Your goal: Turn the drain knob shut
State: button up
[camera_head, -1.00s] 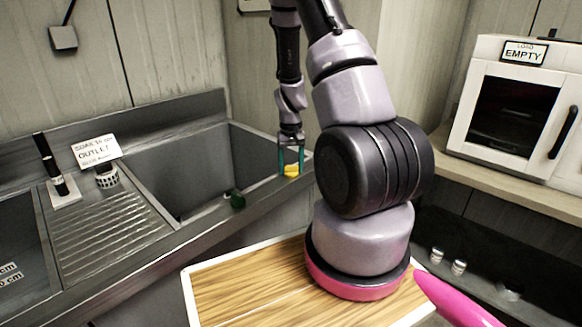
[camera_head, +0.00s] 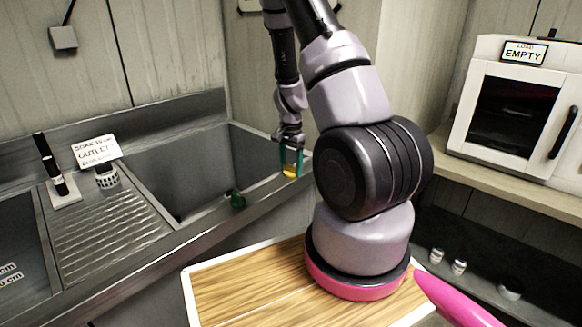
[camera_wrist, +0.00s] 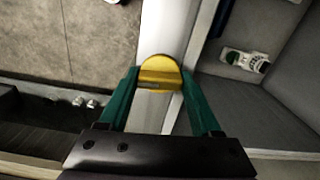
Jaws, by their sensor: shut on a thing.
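The yellow drain knob (camera_head: 290,171) sits on the sink's front rim near its right end. In the wrist view the knob (camera_wrist: 160,71) is a rounded yellow piece on the pale rim. My gripper (camera_head: 291,168) points down over it with teal fingers. In the wrist view the fingers of my gripper (camera_wrist: 160,80) stand on either side of the knob and are shut on it. The knob's lower part is hidden in the head view.
The sink basin (camera_head: 185,165) lies left of the knob, with a dark green round thing (camera_head: 237,201) at its front rim. A sign reading OUTLET (camera_head: 96,150) stands on the drainboard. A white cabinet marked EMPTY (camera_head: 515,105) stands at the right.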

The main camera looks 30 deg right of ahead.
aim_at(291, 166)
jog(key=shift+w+m, duration=0.1)
jog(key=shift+m, duration=0.4)
dwell(0.3)
jog(key=o, duration=1.4)
jog(key=shift+r, duration=0.1)
notch_tip(291, 166, up, 11)
jog(key=shift+f, duration=0.2)
